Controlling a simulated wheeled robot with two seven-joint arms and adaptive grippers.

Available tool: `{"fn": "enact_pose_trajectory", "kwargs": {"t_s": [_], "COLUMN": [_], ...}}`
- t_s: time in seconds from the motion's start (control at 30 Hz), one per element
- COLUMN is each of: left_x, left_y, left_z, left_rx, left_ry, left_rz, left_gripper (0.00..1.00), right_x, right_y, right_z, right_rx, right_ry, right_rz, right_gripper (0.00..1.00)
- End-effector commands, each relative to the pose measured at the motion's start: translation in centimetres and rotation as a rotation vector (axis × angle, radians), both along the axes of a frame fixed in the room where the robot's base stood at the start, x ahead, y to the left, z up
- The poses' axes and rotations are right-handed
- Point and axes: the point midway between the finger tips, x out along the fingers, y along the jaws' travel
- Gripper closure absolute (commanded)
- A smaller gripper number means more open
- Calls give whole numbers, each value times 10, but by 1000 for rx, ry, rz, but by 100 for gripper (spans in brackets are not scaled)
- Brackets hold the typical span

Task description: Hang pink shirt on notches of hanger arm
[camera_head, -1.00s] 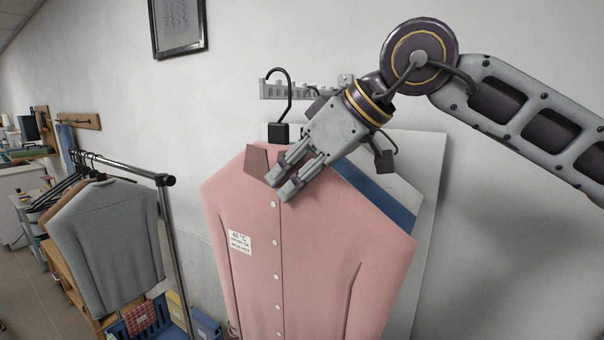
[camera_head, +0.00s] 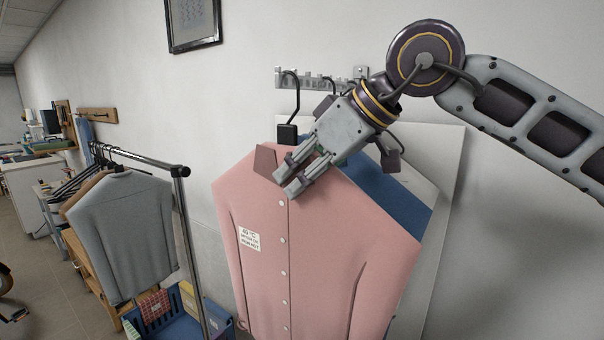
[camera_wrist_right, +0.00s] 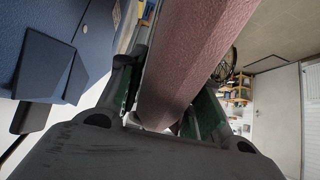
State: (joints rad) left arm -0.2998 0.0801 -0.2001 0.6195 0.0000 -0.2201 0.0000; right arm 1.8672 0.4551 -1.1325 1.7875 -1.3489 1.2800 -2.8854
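The pink shirt (camera_head: 335,240) hangs upright, with a white label on its front. Its hanger's black hook (camera_head: 297,98) rises from a black block to the grey notched hanger arm (camera_head: 312,82) on the wall. The hook's top overlaps the arm near its left end and its tip is hidden, so I cannot tell whether it sits in a notch. My right gripper (camera_head: 288,178) is shut on the pink shirt at the collar and shoulder. In the right wrist view the pink cloth (camera_wrist_right: 185,65) lies between the fingers. My left gripper is out of view.
A blue garment (camera_head: 385,190) and a pale panel (camera_head: 448,160) are behind the pink shirt. At left a rack (camera_head: 150,160) carries a grey shirt (camera_head: 122,235) and several hangers. Bins (camera_head: 180,310) stand below it. A picture frame (camera_head: 193,22) hangs above.

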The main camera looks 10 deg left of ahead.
Motion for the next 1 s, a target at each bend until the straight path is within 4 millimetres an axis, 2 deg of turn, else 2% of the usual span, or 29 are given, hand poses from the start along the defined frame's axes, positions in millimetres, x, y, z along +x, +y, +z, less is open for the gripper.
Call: {"fn": "enact_pose_trajectory", "kwargs": {"t_s": [0.03, 0.13, 0.63, 1.0], "left_x": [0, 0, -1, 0], "left_y": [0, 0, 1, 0], "left_z": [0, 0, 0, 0], "left_rx": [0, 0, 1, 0], "left_ry": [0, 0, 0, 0], "left_rz": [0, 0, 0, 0], "left_gripper": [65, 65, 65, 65], "right_x": [0, 0, -1, -11], "right_y": [0, 0, -4, -33], "right_z": [0, 0, 4, 34], "right_rx": [0, 0, -2, 0], "right_ry": [0, 0, 1, 0], "right_rz": [0, 0, -1, -1], "right_gripper": [56, 45, 45, 45]}}
